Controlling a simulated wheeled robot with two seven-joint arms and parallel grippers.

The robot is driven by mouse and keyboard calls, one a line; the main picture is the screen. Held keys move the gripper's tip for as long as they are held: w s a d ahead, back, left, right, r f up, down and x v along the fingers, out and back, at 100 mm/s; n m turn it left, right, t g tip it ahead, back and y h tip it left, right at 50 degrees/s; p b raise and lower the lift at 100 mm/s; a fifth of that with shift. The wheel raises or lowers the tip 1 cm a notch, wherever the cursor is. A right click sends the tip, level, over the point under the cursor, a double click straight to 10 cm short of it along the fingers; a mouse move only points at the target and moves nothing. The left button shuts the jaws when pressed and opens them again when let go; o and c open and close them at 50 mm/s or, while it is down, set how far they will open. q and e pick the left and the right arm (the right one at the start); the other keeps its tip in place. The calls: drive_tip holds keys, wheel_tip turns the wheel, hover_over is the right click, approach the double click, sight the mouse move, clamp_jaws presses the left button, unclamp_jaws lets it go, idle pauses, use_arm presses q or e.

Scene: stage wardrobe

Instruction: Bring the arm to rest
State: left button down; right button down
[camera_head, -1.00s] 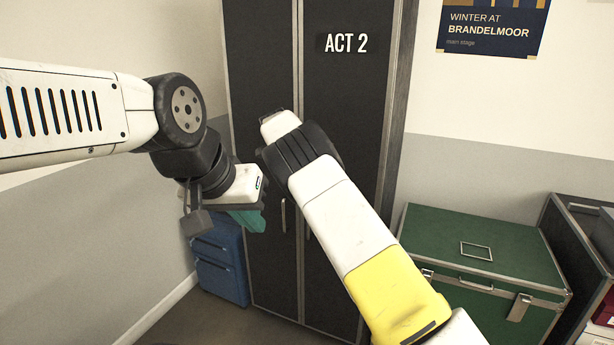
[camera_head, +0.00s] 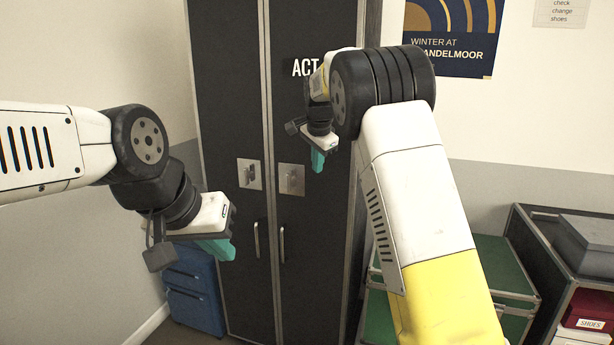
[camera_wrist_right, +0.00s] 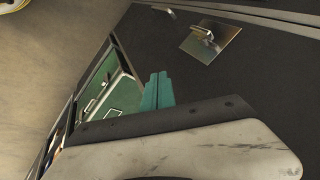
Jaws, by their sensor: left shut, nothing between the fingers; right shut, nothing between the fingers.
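My right arm rises from the lower right and bends at its black elbow joint. My right gripper (camera_head: 318,160) hangs from it in front of the wardrobe's right door, with its teal fingers shut and empty. The teal fingers also show in the right wrist view (camera_wrist_right: 157,91), pressed together. My left arm comes in from the left. My left gripper (camera_head: 217,248) is shut and empty in front of the left door. The black wardrobe (camera_head: 230,120) is closed, with a latch plate and a bar handle on each door.
A blue case (camera_head: 194,290) stands on the floor left of the wardrobe. A green trunk (camera_head: 505,268) stands right of it, partly hidden by my right arm. A black open case (camera_head: 548,262) at the far right holds a red shoe box (camera_head: 590,308). A poster (camera_head: 448,50) hangs on the wall.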

drive_tip(key=s+d+r+n+y, duration=0.1)
drive_tip(key=s+d+r+n, duration=0.15)
drive_tip(key=s+d, duration=0.45)
drive_tip(key=s+d+r+n+y, duration=0.2)
drive_tip(key=s+d+r, duration=0.1)
drive_tip(key=s, duration=0.9)
drive_tip(key=s+d+f+n, duration=0.1)
drive_tip(key=s+f+n, duration=0.2)
drive_tip(key=s, duration=0.8)
drive_tip(key=s+d+f+n+t, duration=0.1)
drive_tip(key=s+f+n, duration=0.2)
drive_tip(key=s, duration=0.8)
drive_tip(key=shift+s+f+h, duration=0.15)
drive_tip(key=shift+s+h, duration=0.25)
drive_tip(key=c, duration=2.2)
unclamp_jaws()
drive_tip(key=shift+n, duration=0.25)
